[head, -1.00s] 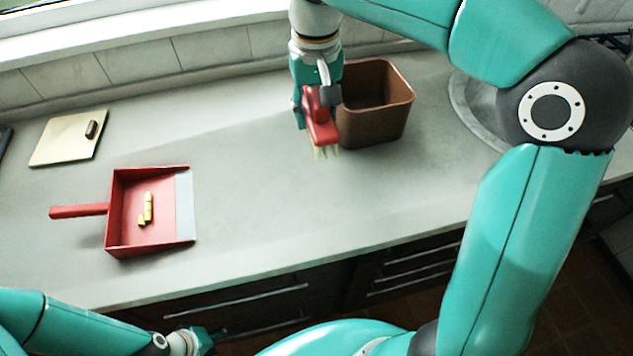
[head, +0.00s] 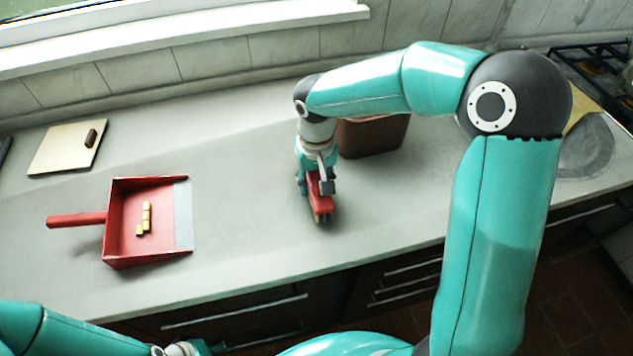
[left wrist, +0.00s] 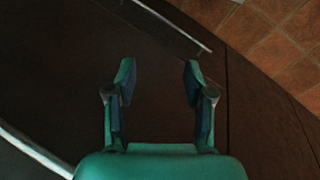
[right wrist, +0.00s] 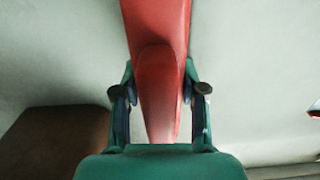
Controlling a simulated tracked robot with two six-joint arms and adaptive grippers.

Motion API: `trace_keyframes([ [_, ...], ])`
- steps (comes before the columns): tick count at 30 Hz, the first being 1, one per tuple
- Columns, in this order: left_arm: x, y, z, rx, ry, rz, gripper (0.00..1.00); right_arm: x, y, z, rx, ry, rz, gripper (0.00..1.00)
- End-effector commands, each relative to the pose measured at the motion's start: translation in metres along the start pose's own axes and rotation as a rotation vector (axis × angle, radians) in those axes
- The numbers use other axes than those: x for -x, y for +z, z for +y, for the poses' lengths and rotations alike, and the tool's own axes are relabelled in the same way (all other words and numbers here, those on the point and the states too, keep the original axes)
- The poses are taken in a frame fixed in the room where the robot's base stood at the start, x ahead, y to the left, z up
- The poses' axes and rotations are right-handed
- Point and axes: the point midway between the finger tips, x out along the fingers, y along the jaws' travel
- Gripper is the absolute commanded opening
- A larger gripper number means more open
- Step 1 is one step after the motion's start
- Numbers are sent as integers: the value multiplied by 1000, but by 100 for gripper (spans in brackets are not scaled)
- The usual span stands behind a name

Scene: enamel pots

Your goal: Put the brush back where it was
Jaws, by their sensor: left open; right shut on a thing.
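The red brush (head: 320,203) is in my right gripper (head: 315,180), bristles down, low over the middle of the counter. Whether the bristles touch the counter I cannot tell. In the right wrist view the right gripper (right wrist: 160,92) is shut on the red brush (right wrist: 157,35), which runs lengthwise between the fingers. My left gripper (left wrist: 160,82) is open and empty in the left wrist view, in front of the dark cabinet fronts. In the head view the left gripper is mostly cut off at the bottom edge.
A red dustpan (head: 120,225) holding several yellow pieces (head: 144,217) lies on the left of the counter (head: 245,200). A brown bin (head: 372,138) stands behind my right arm, partly hidden. A cutting board (head: 60,152) with a dark brown object (head: 91,138) lies back left.

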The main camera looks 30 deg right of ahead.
Motion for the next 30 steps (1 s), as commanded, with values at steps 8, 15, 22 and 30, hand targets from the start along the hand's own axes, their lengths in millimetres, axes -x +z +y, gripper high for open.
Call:
trace_keyframes([
  [8,0,0,0,0,0,0,53,-7,0,0,1,-1,2,7],
  [15,-2,0,0,0,0,0,53,-8,0,-1,2,-1,1,57],
  [22,-1,0,0,0,0,0,53,-8,0,-1,2,-1,1,67],
  [30,0,0,0,0,0,0,53,-2,-1,-1,2,-1,4,67],
])
